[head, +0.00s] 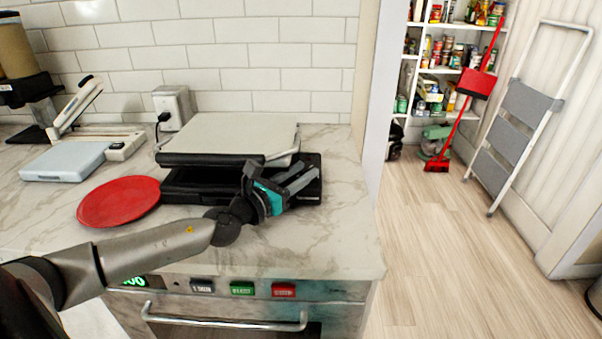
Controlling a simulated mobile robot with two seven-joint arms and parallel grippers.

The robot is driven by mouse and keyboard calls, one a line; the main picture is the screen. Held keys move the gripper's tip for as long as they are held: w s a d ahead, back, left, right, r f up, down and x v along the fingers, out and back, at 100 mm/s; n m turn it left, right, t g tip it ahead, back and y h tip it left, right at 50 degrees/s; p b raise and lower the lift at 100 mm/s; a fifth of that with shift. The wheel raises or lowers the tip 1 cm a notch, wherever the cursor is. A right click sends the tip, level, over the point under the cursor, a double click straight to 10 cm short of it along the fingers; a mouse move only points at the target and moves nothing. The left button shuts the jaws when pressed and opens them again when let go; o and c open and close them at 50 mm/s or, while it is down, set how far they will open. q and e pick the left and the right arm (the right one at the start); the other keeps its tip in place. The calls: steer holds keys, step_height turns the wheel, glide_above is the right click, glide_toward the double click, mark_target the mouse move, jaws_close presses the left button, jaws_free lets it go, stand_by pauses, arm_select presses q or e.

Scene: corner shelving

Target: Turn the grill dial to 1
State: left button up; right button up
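The grill (225,135) stands on the marble counter, with a pale flat lid above a black base. Its lid looks lowered, with a gap at the front edge. My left gripper (303,178), grey with a teal part, is at the grill's front right corner, over the black base. Its two fingers point right and are apart, with nothing seen between them. I cannot make out the dial or its numbers; the gripper covers part of that corner. My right gripper is not in view.
A red plate (120,202) lies left of the grill, and a pale scale-like device (66,161) stands farther left. A wall outlet (173,107) is behind. An oven handle (225,320) runs below the counter edge. The counter right of the grill is clear.

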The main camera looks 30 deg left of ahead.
mark_target(303, 172)
arm_select(q)
steer(key=shift+o, duration=0.2)
steer(key=shift+s+a+f, duration=0.1)
steer(key=shift+s+a, duration=0.05)
steer(key=shift+s, duration=0.8)
steer(key=shift+s+a, duration=0.1)
steer(key=shift+s, duration=0.85)
steer(key=shift+s+b, duration=0.3)
steer(key=shift+s, duration=0.7)
steer(key=shift+s+a, duration=0.2)
steer(key=shift+s, duration=0.65)
